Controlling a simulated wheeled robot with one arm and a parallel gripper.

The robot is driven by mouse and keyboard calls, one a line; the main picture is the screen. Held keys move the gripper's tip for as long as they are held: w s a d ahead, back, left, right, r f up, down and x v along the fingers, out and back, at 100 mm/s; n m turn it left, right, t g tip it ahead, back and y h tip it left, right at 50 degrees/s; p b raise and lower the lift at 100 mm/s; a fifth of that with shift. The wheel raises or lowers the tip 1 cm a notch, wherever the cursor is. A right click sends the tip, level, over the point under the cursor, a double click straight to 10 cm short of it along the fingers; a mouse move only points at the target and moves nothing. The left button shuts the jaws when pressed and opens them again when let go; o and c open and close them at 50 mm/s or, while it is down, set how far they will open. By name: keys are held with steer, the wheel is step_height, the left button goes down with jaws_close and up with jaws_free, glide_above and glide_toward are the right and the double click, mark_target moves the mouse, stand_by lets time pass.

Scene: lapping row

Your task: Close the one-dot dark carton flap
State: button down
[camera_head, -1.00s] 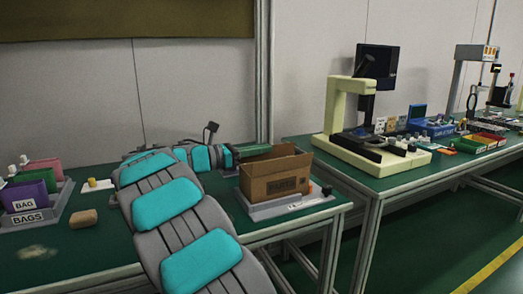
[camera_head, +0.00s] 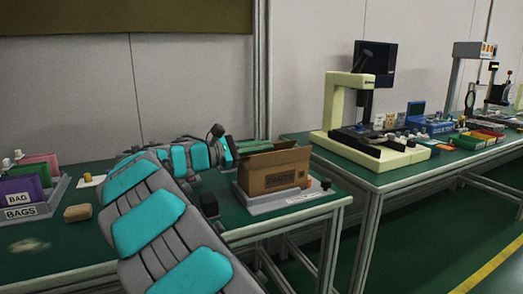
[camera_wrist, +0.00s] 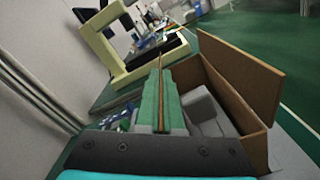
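A brown carton (camera_head: 280,177) with dark printing stands on a light grey tray (camera_head: 250,206) at the right end of the near table. Its top is open, and a raised flap (camera_wrist: 240,78) shows at the right in the wrist view. A grey object (camera_wrist: 203,108) lies inside. No dot mark can be made out. My gripper (camera_head: 260,145) is at the carton's back left, at top height. In the wrist view its green fingers (camera_wrist: 161,85) are close together with a thin brown strip between them. Whether that strip is a gripped flap is unclear.
Purple, green and pink bins (camera_head: 20,190) and a tan block (camera_head: 78,213) are at the table's left. A cream microscope stand (camera_head: 340,125) and a blue bin (camera_head: 430,126) are on the right table, across a gap. A wall stands behind.

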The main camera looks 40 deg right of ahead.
steer(key=shift+s+a+f+m+b, duration=0.15)
steer(key=shift+m+b, duration=0.15)
steer(key=shift+m, duration=0.25)
steer(key=shift+s+d+f+m+b, duration=0.15)
steer(key=shift+m+b, duration=0.15)
steer(key=shift+m, duration=0.25)
steer(key=shift+a+r, duration=0.1)
